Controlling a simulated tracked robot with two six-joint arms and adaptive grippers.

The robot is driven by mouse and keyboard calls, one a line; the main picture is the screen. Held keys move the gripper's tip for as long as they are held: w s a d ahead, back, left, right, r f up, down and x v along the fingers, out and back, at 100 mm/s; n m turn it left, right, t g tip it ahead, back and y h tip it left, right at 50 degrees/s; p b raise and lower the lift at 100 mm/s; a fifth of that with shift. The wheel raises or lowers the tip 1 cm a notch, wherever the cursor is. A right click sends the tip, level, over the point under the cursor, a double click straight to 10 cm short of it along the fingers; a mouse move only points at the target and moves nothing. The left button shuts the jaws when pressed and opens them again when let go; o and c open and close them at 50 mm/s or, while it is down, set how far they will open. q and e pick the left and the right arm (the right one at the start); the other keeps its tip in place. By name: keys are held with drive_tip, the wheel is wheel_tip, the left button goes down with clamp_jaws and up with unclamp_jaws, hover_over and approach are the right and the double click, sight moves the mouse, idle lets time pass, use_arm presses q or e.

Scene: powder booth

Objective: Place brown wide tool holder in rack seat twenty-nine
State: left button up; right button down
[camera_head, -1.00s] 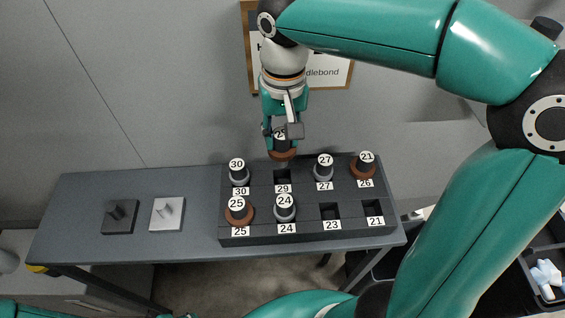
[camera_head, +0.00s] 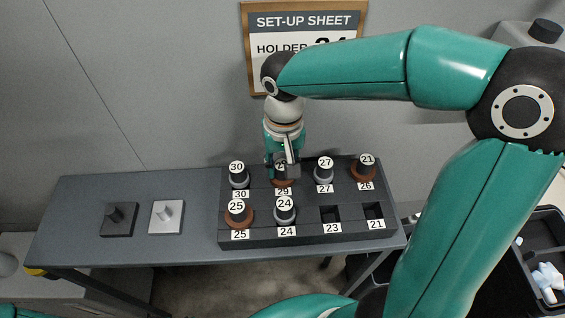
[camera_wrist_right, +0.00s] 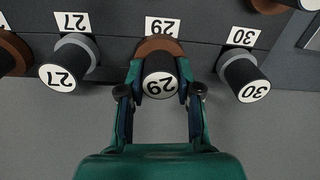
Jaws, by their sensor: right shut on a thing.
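The brown wide tool holder (camera_head: 283,184) has a brown flange and a dark top labelled 29. It is at seat 29 in the back row of the dark rack (camera_head: 310,234), upright, with its flange just behind the 29 label. My right gripper (camera_head: 282,170) is shut on its dark top from above. In the right wrist view the holder (camera_wrist_right: 158,45) is between the two fingers of the gripper (camera_wrist_right: 160,88), its flange against the rack by the 29 label. Whether it is fully seated is hard to tell. My left gripper is not in view.
Holder 30 (camera_head: 238,175) and holder 27 (camera_head: 323,170) stand close on either side. Holders 25 (camera_head: 238,213), 24 (camera_head: 284,210) and 21 (camera_head: 364,170) also stand in the rack. Seats 23 (camera_head: 330,213) and 21 (camera_head: 373,210) are empty. Two small blocks with pegs are on the table's left.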

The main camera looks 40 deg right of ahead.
drive_tip(key=c, duration=0.8)
unclamp_jaws()
wheel_tip(320, 180, up, 12)
drive_tip(key=shift+s+d+r+p, duration=0.1)
drive_tip(key=shift+p, duration=0.3)
